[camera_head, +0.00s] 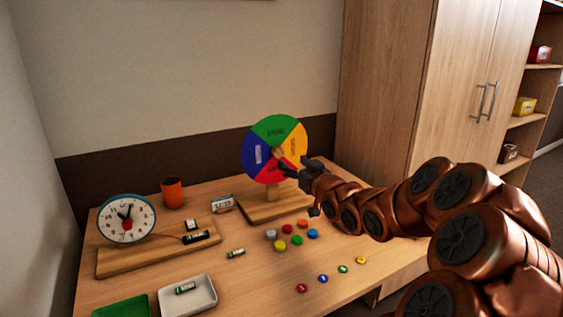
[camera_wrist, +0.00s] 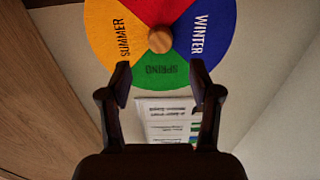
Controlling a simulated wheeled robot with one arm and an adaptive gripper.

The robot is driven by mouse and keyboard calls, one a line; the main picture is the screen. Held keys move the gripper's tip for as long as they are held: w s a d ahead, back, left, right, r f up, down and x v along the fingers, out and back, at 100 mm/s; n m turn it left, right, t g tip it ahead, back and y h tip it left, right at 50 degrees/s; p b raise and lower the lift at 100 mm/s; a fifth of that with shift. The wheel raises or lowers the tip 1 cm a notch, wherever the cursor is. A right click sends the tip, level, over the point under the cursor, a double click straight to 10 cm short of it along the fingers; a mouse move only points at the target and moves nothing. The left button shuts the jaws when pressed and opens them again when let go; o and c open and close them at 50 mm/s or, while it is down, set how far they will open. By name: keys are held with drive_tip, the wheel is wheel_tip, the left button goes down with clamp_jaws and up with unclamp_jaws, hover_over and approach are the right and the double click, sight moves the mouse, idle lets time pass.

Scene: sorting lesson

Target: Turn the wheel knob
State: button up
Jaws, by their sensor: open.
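The season wheel (camera_head: 274,134) stands upright on a wooden base (camera_head: 262,212) toward the back of the table, with green at the top, yellow right, red bottom and blue left. Its round wooden knob (camera_head: 278,153) is at the wheel's centre. In the wrist view the wheel (camera_wrist: 108,28) shows upside down, with the knob (camera_wrist: 160,39) above and between my fingertips. My gripper (camera_head: 296,168) is in front of the wheel's lower right part. In the wrist view my gripper (camera_wrist: 160,84) is open, with nothing between the fingers and apart from the knob.
A clock (camera_head: 126,219) on a wooden board stands at the left, with an orange cup (camera_head: 173,192) behind. A white tray (camera_head: 187,307) holds a battery; a green tray (camera_head: 122,308) is beside it. Several coloured discs (camera_head: 297,240) lie below my arm. A cabinet (camera_head: 400,90) stands right.

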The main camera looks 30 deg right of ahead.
sight(280, 154)
drive_tip(key=w, duration=0.5)
drive_tip(key=shift+w+d+f, duration=0.1)
drive_tip(key=shift+w+d, duration=0.05)
drive_tip(key=shift+w, duration=0.25)
drive_tip(key=shift+w+d, duration=0.1)
drive_tip(key=shift+w, duration=0.75)
drive_tip(key=c, duration=1.1)
drive_tip(key=shift+c, duration=0.2)
drive_tip(key=shift+n+b, duration=0.35)
drive_tip(key=shift+n, duration=0.05)
